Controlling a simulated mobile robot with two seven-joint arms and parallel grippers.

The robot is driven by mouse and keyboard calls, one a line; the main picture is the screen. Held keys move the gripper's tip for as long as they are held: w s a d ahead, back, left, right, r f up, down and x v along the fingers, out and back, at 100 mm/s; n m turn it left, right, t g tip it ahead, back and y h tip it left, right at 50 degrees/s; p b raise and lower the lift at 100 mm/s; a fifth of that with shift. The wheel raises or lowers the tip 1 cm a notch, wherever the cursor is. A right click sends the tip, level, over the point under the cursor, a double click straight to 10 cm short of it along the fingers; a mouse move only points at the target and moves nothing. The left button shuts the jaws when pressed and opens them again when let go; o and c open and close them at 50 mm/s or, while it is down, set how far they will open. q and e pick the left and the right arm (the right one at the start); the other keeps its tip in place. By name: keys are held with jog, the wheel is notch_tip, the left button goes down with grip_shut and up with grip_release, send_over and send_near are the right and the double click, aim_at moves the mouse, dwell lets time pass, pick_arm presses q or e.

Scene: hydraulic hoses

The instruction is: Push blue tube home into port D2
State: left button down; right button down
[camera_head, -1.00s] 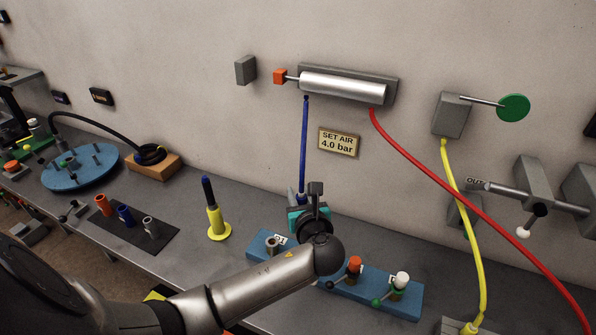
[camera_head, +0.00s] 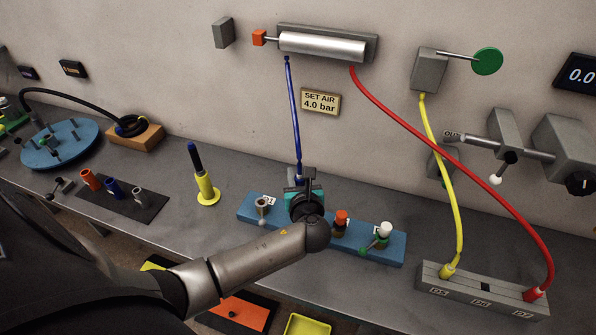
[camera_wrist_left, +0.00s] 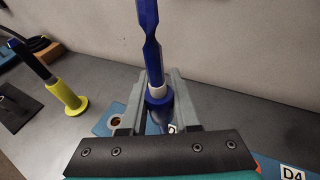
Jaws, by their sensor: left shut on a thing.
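The blue tube (camera_head: 293,110) hangs from the silver cylinder on the wall down to my left gripper (camera_head: 300,182). In the left wrist view the gripper (camera_wrist_left: 162,98) is shut around the tube's lower end, at a white band and blue collar (camera_wrist_left: 158,97). The tube (camera_wrist_left: 149,35) stands nearly upright there. The blue port block (camera_head: 250,215) lies on the bench beneath the gripper. Port D2 is hidden behind my gripper and wrist, so I cannot tell whether the tube end is in it. My right gripper is out of view.
On the block, an open grey port (camera_head: 262,203) is left of my gripper; orange (camera_head: 341,217) and white (camera_head: 384,230) capped ports are right. A yellow stand (camera_head: 206,188) is left. Red (camera_head: 430,133) and yellow (camera_head: 440,165) hoses run to a grey block (camera_head: 475,290).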

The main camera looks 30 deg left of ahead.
pick_arm(q)
jog(key=shift+f+b, duration=1.35)
jog(key=shift+f, duration=0.9)
jog(key=shift+p, duration=0.75)
jog(key=shift+f+b, duration=1.45)
jog(key=shift+f, duration=0.55)
jog(key=c, duration=0.6)
grip_release()
jog(key=p+v, duration=0.2)
jog(key=v, duration=1.3)
jog(key=shift+s+r, duration=0.1)
jog(key=shift+r, duration=0.05)
